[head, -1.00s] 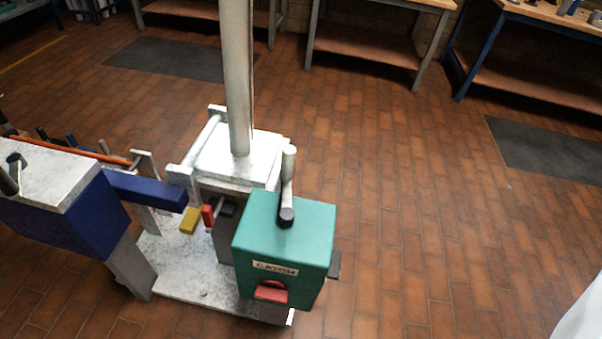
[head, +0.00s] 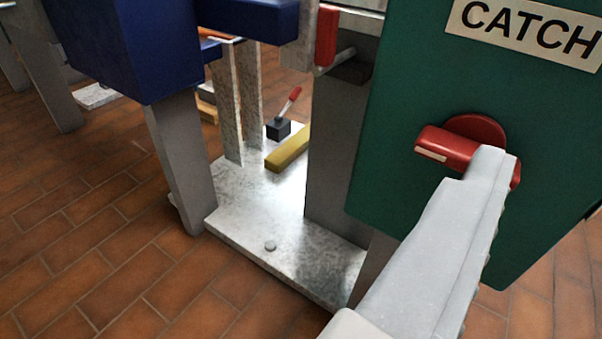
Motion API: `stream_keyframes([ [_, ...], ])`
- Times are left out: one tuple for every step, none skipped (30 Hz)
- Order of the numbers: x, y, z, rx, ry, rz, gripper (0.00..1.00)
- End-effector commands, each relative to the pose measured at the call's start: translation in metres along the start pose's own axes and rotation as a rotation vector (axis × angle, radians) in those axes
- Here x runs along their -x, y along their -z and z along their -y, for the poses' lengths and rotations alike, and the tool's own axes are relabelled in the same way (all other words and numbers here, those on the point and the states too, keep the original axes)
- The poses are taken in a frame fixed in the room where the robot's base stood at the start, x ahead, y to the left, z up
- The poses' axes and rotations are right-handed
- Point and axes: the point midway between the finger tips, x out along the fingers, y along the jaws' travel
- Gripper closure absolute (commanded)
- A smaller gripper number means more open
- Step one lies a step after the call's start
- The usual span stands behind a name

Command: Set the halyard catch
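The green box (head: 400,110) labelled CATCH (head: 525,28) fills the right of the view. A red handle (head: 445,147) on a round red hub (head: 477,127) sits on its front face, lying roughly level with a slight tilt down to the right. A pale mark shows near its left end. My gripper (head: 490,165) reaches up from the bottom, and its tip overlaps the right part of the handle. Only one long grey-white finger shows clearly. I cannot tell whether it touches the handle or whether the other finger is behind.
A blue box (head: 130,50) on grey legs stands at the left. A red lever (head: 327,35) is beside the green box. A yellow bar (head: 288,150) and a small red-tipped lever (head: 290,100) show above the grey base plate (head: 270,220). Brick floor (head: 100,260) is open at lower left.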

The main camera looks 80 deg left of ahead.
Motion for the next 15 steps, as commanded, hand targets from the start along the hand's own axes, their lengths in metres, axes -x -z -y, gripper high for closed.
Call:
stream_keyframes([
  [0.005, -0.022, 0.013, -0.026, 0.025, -0.006, 0.13],
  [0.007, -0.029, 0.02, -0.037, 0.039, -0.013, 0.13],
  [0.009, -0.038, 0.028, -0.051, 0.055, -0.02, 0.13],
  [0.011, -0.044, 0.033, -0.06, 0.066, -0.024, 0.13],
  [0.013, -0.05, 0.038, -0.069, 0.075, -0.029, 0.13],
  [0.015, -0.055, 0.043, -0.079, 0.085, -0.035, 0.13],
  [0.017, -0.058, 0.046, -0.084, 0.092, -0.038, 0.13],
  [0.018, -0.06, 0.049, -0.089, 0.098, -0.041, 0.13],
  [0.018, -0.062, 0.051, -0.092, 0.103, -0.044, 0.13],
  [0.018, -0.063, 0.052, -0.094, 0.105, -0.046, 0.13],
  [0.017, -0.064, 0.053, -0.095, 0.107, -0.047, 0.13],
  [0.015, -0.064, 0.054, -0.095, 0.109, -0.048, 0.13],
  [0.012, -0.064, 0.055, -0.095, 0.109, -0.048, 0.13],
  [0.009, -0.064, 0.055, -0.094, 0.109, -0.049, 0.13],
  [0.004, -0.064, 0.055, -0.094, 0.109, -0.049, 0.13],
])
